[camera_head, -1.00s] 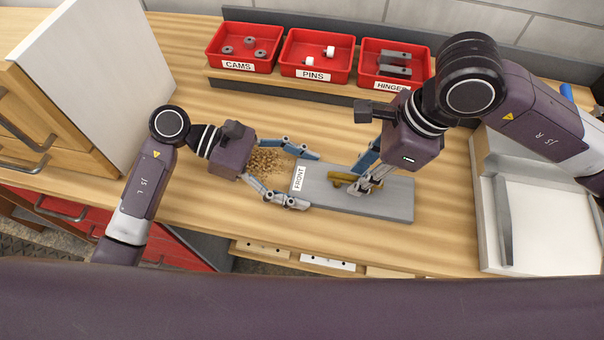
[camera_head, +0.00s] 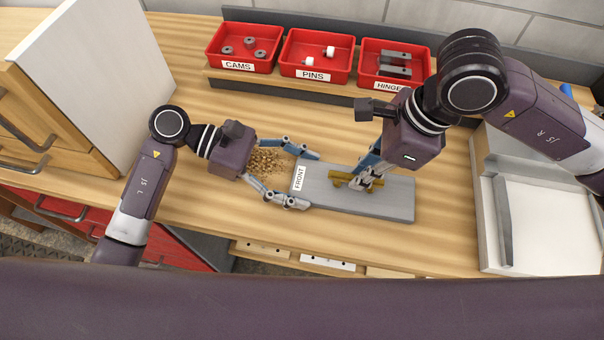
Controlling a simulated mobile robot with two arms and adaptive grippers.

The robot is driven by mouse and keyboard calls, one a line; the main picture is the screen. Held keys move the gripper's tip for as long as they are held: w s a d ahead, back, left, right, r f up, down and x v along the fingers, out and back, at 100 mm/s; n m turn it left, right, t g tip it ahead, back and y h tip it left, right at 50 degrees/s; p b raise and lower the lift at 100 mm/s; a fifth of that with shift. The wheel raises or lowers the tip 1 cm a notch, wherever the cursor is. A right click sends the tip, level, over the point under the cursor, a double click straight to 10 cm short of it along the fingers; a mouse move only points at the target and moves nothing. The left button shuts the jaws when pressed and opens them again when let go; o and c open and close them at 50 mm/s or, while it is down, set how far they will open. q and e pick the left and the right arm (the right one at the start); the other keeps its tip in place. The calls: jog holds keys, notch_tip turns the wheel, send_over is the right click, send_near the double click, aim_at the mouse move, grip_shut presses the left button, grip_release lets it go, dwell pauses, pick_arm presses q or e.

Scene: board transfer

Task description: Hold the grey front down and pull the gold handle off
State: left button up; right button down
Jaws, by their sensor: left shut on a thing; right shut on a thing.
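The grey front (camera_head: 390,208) lies flat on the wooden workbench, with a white "FRONT" label at its left end. The gold handle (camera_head: 342,178) is at the middle of the front's upper face. My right gripper (camera_head: 368,182) reaches down from above and is shut on the gold handle, hiding part of it. I cannot tell whether the handle touches the front. My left gripper (camera_head: 303,180) is at the front's left end, its fingers shut across that end, one at the far edge and one at the near edge.
A pile of wood shavings (camera_head: 268,161) lies under my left gripper. Red bins of cams (camera_head: 240,66), pins (camera_head: 315,75) and hinges (camera_head: 393,85) stand at the back.

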pick_arm(q)
jog(key=shift+f, duration=0.1)
pick_arm(e)
jog(key=shift+r, duration=0.5)
jog(key=shift+r, duration=0.2)
jog(key=shift+r, duration=0.2)
jog(key=shift+r, duration=2.5)
jog(key=w+a, duration=0.1)
jog(key=w, duration=1.1)
jog(key=shift+w, duration=0.25)
jog(key=shift+f, duration=0.1)
